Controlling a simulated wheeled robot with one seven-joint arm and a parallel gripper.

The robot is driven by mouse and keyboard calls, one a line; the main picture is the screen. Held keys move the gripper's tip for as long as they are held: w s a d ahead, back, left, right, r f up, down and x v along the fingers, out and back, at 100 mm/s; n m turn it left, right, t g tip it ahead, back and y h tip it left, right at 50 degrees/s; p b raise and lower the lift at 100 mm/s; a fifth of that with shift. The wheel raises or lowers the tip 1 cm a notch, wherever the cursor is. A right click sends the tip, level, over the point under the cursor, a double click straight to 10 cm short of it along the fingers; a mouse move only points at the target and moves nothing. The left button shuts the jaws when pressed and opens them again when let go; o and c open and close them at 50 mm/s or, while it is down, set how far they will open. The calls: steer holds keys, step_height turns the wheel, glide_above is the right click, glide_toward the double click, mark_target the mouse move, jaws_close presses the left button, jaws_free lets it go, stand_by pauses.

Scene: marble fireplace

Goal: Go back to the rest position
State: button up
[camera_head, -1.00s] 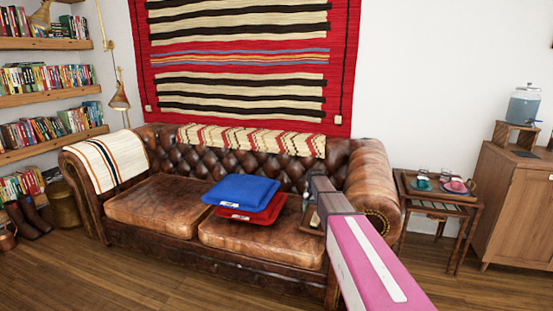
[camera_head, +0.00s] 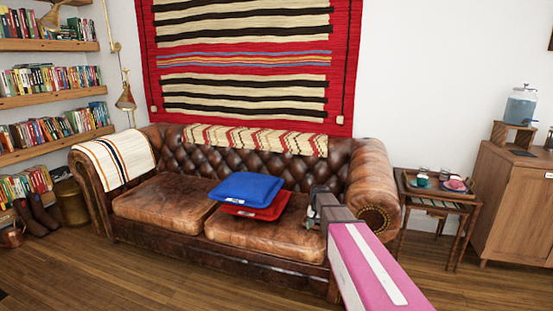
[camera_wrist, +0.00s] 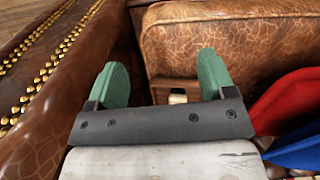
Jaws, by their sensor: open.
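My gripper (camera_wrist: 163,78) is open, its two green fingertips apart in the wrist view with no held object visible between them. In the head view my gripper (camera_head: 319,203) is over the right seat of the brown leather sofa (camera_head: 160,207), near its right arm. A blue cushion (camera_head: 245,187) lies on a red cushion (camera_head: 268,211) on the sofa, left of my gripper. Both cushions show partly at the right edge of the wrist view.
A studded leather sofa arm (camera_wrist: 50,70) is close on the left in the wrist view. A small wooden piece (camera_wrist: 178,97) shows beyond the fingers. A side table (camera_head: 440,207) with a tray and cups stands right of the sofa, beside a wooden cabinet (camera_head: 515,215). Floor in front is open.

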steer(key=s+f+n, duration=0.1)
steer(key=s+n, duration=0.1)
steer(key=s, duration=2.3)
steer(key=shift+s+f, duration=0.25)
steer(key=shift+f, duration=0.05)
steer(key=shift+d, duration=0.1)
